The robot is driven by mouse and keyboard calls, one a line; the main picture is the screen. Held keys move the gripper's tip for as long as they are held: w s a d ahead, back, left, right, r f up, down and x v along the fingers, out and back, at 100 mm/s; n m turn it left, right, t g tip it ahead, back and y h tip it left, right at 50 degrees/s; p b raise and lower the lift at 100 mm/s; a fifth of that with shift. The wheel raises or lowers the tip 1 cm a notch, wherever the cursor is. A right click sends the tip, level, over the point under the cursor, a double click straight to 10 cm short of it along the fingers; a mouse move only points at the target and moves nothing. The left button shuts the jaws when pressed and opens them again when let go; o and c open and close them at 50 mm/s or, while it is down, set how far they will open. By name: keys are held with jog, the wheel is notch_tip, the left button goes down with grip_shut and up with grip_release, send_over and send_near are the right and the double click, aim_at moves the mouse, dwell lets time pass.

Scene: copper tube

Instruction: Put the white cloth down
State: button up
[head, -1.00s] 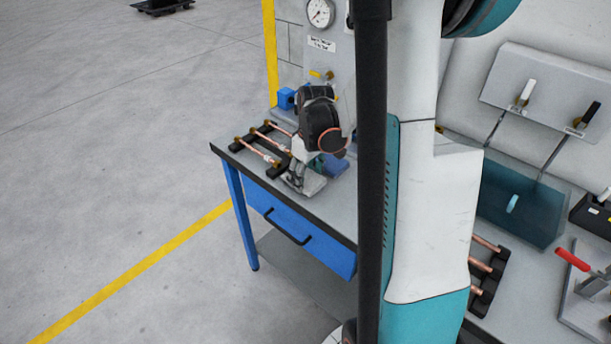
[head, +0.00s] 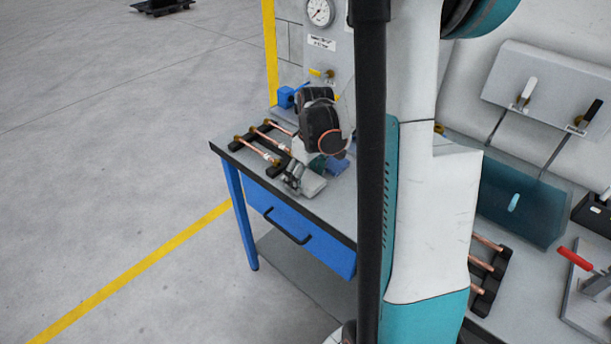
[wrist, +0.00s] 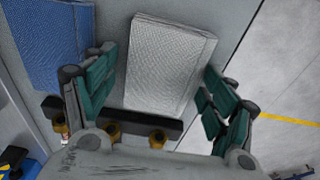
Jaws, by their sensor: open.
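The white cloth (wrist: 168,62) lies folded and flat on the grey table top in the wrist view. It also shows in the head view (head: 313,186), near the table's front edge. My gripper (wrist: 158,78) is open, with its teal-padded fingers apart on either side of the cloth's near part. A gap shows between the cloth and each finger in the wrist view. The head view shows my gripper (head: 294,176) low beside the cloth; its fingertips are too small there to judge their height.
A blue cloth (wrist: 45,42) lies left of the white one in the wrist view. A black rack (head: 240,146) with copper tubes stands close by on the table (head: 335,205). A pressure gauge (head: 320,12) is on the panel behind.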

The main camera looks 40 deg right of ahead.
aim_at(310, 182)
notch_tip(310, 182, up, 14)
jog(key=s+p, duration=0.2)
jog(key=p, duration=0.3)
jog(key=shift+r+p, duration=0.15)
jog(key=shift+p, duration=0.15)
